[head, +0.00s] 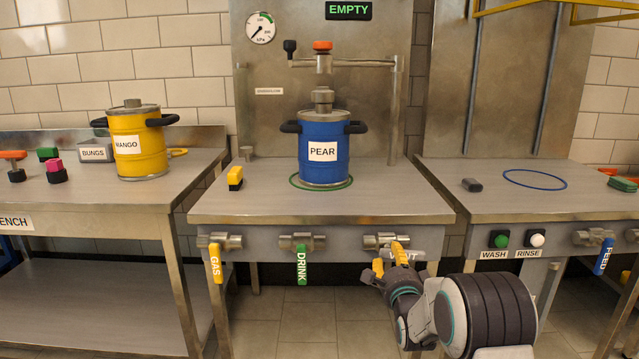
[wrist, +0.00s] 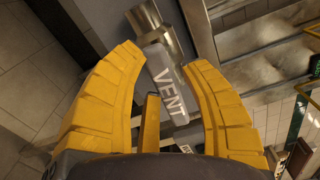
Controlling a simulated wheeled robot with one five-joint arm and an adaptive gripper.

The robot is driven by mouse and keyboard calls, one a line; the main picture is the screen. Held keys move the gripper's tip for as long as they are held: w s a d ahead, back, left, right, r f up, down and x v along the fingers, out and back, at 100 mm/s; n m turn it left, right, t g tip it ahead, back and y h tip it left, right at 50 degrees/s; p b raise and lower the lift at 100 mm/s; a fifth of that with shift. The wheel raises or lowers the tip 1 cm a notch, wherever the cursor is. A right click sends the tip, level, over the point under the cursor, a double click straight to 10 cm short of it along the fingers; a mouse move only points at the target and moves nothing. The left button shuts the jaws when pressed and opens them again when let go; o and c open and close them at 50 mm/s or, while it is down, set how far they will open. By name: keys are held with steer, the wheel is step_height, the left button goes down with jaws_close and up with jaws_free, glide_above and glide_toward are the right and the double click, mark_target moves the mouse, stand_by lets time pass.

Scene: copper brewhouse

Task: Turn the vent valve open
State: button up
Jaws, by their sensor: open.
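The vent valve (head: 385,241) is on the front edge of the middle bench, at its right end. In the head view its handle is hidden behind my gripper (head: 388,261). In the wrist view the light grey handle (wrist: 167,84), lettered VENT, runs from the metal valve body (wrist: 148,18) and lies between my open yellow fingers, which also show there (wrist: 163,58). A gap shows on each side of the handle; I see no clear contact. A third, narrow yellow finger (wrist: 150,122) shows near the palm.
The yellow gas handle (head: 215,264) and green drink handle (head: 301,265) hang down to the left. A blue PEAR keg (head: 325,170) stands on the bench below a gauge (head: 260,27) and an EMPTY sign (head: 348,10). Wash and rinse buttons (head: 518,240) are to the right.

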steer(key=s, duration=0.6)
stand_by(0.6)
steer(key=shift+s, duration=0.1)
steer(key=shift+s, duration=3.45)
steer(key=s+r+n+g+p, duration=0.4)
steer(key=s+r+n+p, duration=0.1)
steer(key=r+p, duration=0.55)
steer(key=s+r+n+g+p, duration=0.3)
steer(key=s+r+n+p, duration=0.25)
steer(key=r+p, duration=0.55)
steer(key=s+r+n+g+p, duration=0.3)
steer(key=s+r+n+p, duration=0.1)
steer(key=s+r+p, duration=0.5)
steer(key=s+r+n+g+p, duration=0.4)
steer(key=s+r+p, duration=0.5)
steer(key=s, duration=0.5)
steer(key=n+p, duration=0.1)
steer(key=p, duration=0.1)
steer(key=shift+s+g+p, duration=0.2)
steer(key=shift+g+p, duration=0.1)
steer(key=shift+p, duration=0.1)
